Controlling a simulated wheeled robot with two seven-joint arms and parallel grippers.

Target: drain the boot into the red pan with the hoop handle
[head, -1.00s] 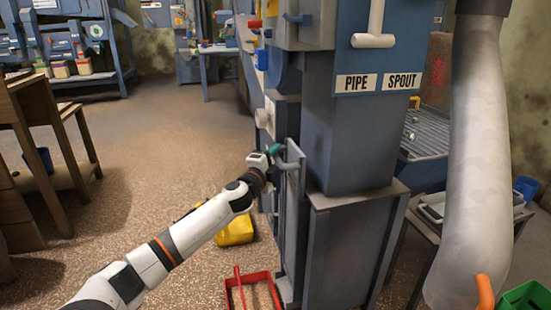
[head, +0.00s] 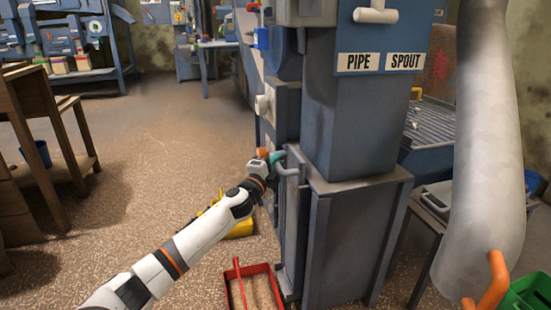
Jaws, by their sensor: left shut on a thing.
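The red pan (head: 278,268) with its hoop handle (head: 239,281) stands on the floor at the foot of the elevator boot (head: 345,235). Its inside looks tan; I cannot tell whether that is grain. A grey upright plate with a bent grey handle (head: 291,168) is on the boot's left side, above the pan. My left gripper (head: 275,158) is shut at this handle, beside a small teal part; its fingertips are partly hidden. No flow into the pan shows.
A yellow container (head: 238,229) stands on the floor behind my left arm. A wooden desk (head: 30,150) is at left.

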